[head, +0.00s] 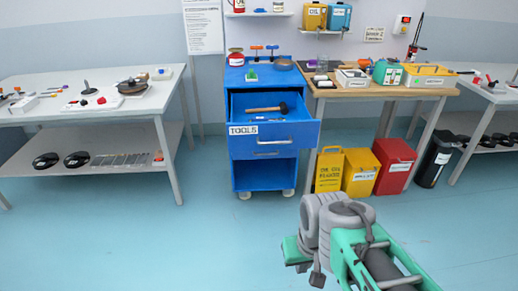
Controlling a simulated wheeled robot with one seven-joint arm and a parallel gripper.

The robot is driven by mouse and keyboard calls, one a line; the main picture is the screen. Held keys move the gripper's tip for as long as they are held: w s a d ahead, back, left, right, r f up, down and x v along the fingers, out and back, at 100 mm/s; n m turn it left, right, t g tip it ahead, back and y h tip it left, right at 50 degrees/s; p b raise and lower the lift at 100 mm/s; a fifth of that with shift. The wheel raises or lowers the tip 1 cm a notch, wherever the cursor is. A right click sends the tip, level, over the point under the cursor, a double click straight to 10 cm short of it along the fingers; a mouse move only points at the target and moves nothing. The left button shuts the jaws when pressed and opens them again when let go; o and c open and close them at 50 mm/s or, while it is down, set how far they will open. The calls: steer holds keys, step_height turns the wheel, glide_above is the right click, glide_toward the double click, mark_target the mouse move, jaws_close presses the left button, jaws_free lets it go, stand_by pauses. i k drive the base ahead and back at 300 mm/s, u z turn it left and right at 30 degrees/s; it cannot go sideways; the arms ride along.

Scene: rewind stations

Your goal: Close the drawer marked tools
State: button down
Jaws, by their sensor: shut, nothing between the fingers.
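The drawer marked tools (258,140) is the top drawer of a blue wheeled cabinet (240,177). It is pulled out, with a "TOOLS" label at the left of its front and a handle beside it. A hammer with a wooden handle (264,109) lies inside. My gripper (317,279) is at the bottom of the head view, low and well in front of the cabinet. It is shut and empty, apart from the drawer. Its fingertips are small in view.
A white table (60,117) with a lower shelf stands at left. A wooden-topped bench (400,91) stands right of the cabinet, with yellow bins (359,172) and a red bin (393,165) beneath or before it. The blue floor ahead of the cabinet is clear.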

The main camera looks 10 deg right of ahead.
mark_target(298, 131)
steer(key=u, duration=0.75)
steer(key=i, duration=1.55)
steer(key=z, duration=0.3)
